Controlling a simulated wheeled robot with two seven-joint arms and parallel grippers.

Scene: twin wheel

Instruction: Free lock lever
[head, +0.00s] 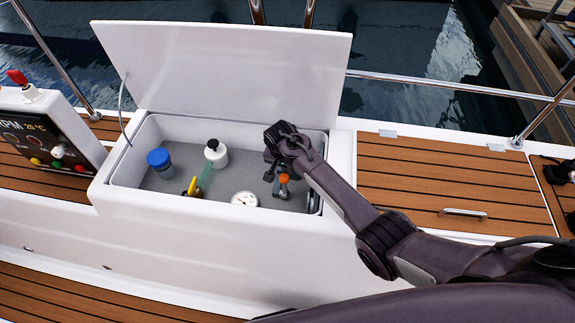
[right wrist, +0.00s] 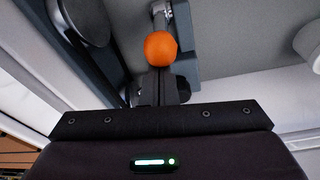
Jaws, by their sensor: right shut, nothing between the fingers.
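The lever with a round orange knob (head: 284,178) stands inside the open white locker (head: 225,222), on its right side. In the right wrist view the orange knob (right wrist: 160,47) is close, just beyond my fingers, with a grey metal bracket (right wrist: 187,45) behind it. My right gripper (head: 276,178) reaches down into the locker beside the knob. Its fingers (right wrist: 158,88) are shut with nothing between them. I cannot tell whether they touch the lever, whose lower part is hidden. My left gripper is not in view.
The locker lid (head: 230,65) stands open behind. Inside are a blue-capped jar (head: 159,160), a white bottle with a black cap (head: 216,154), a yellow-and-green tool (head: 196,186) and a round gauge (head: 244,199). A control panel (head: 50,140) is at left. The locker walls surround my gripper.

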